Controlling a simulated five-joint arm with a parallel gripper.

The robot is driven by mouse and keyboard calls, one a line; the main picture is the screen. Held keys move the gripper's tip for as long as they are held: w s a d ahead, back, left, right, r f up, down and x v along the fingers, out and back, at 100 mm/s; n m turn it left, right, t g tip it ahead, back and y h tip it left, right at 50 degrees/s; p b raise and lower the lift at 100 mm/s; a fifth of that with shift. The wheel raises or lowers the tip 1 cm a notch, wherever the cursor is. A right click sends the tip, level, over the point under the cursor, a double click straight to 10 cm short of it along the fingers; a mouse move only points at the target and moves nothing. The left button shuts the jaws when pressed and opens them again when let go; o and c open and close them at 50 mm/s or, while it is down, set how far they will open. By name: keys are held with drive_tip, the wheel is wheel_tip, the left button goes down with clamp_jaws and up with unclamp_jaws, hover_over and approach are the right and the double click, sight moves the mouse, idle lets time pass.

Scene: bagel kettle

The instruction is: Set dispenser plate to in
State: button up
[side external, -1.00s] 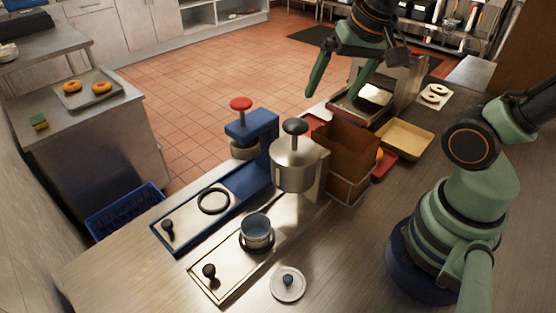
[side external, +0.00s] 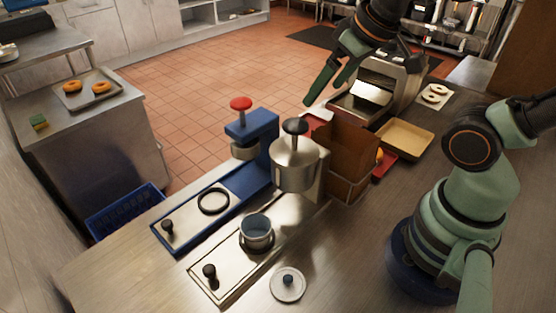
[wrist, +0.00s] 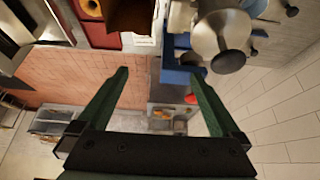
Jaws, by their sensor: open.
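Two dispensers stand on the counter in the side view: a blue one (side external: 252,128) with a red knob, and a silver one (side external: 295,165) with a black knob. A flat metal plate (side external: 188,222) with a black knob and a dark ring extends from the blue one. A similar plate (side external: 225,274) extends from the silver one and has a small pot (side external: 256,231) on its ring. My gripper (side external: 322,97) is open and empty, raised behind the dispensers. In the wrist view my gripper (wrist: 161,71) points toward the blue dispenser (wrist: 180,76), with the silver one (wrist: 222,40) beside it.
A brown bin (side external: 345,155) stands right of the silver dispenser, near a tan tray (side external: 405,139) and a metal machine (side external: 385,90). A small round lid (side external: 288,284) lies at the front. A blue crate (side external: 125,211) is on the floor. The counter's front left is clear.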

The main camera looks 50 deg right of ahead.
idle(0.3)
drive_tip(key=c, duration=0.5)
drive_tip(key=shift+r, duration=0.45)
drive_tip(key=shift+c, duration=0.9)
wheel_tip(320, 180, up, 4)
drive_tip(key=r, duration=0.1)
drive_tip(key=n+g, duration=0.6)
drive_tip(key=n, duration=1.2)
hover_over(208, 268)
wheel_tip(208, 268, down, 17)
wheel_tip(208, 268, down, 12)
drive_tip(key=shift+r, duration=0.1)
